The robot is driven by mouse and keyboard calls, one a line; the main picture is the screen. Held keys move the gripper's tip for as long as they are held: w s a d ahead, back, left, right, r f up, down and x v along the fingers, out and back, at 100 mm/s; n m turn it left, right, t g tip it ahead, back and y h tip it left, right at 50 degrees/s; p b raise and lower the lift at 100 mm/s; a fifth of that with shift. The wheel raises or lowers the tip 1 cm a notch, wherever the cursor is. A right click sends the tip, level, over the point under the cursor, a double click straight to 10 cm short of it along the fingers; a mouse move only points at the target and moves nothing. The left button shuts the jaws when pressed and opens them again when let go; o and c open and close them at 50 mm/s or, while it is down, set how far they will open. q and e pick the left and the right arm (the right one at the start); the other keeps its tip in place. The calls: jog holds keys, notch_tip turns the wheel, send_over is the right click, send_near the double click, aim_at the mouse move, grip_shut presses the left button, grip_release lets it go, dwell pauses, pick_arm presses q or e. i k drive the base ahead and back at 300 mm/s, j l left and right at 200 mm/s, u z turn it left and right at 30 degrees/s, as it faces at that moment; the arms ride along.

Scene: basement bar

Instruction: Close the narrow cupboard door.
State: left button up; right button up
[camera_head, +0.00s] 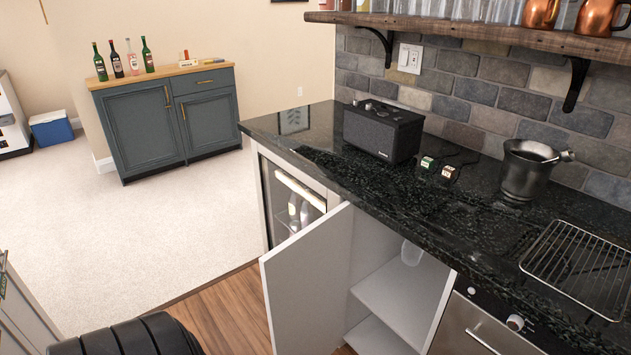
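The narrow cupboard door (308,283) is a plain light grey panel under the black counter. It stands wide open, swung out from the left side of its cupboard, with its free edge towards the lower left. The cupboard interior (395,285) shows a pale shelf, with a clear glass (411,253) near the back. The lower part of the door is cut off by the picture's bottom edge. Neither of my grippers is in view.
A glass-fronted bottle cooler (292,205) is left of the cupboard, and an oven (475,325) is right of it. A black speaker (383,131), metal bucket (526,170) and wire rack (580,265) stand on the counter (440,200). Wooden floor (225,310) is clear left of the door.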

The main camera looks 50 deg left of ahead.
aim_at(305, 278)
jog(key=j+z, duration=0.1)
jog(key=j, duration=0.5)
jog(key=j+z, duration=0.1)
jog(key=j, duration=0.55)
jog(key=j+z, duration=0.1)
jog(key=j, duration=0.5)
jog(key=j+z, duration=0.1)
jog(key=j, duration=0.5)
jog(key=k+j+z, duration=0.1)
jog(key=j, duration=0.5)
jog(key=k+j+z, duration=0.15)
jog(key=j, duration=0.45)
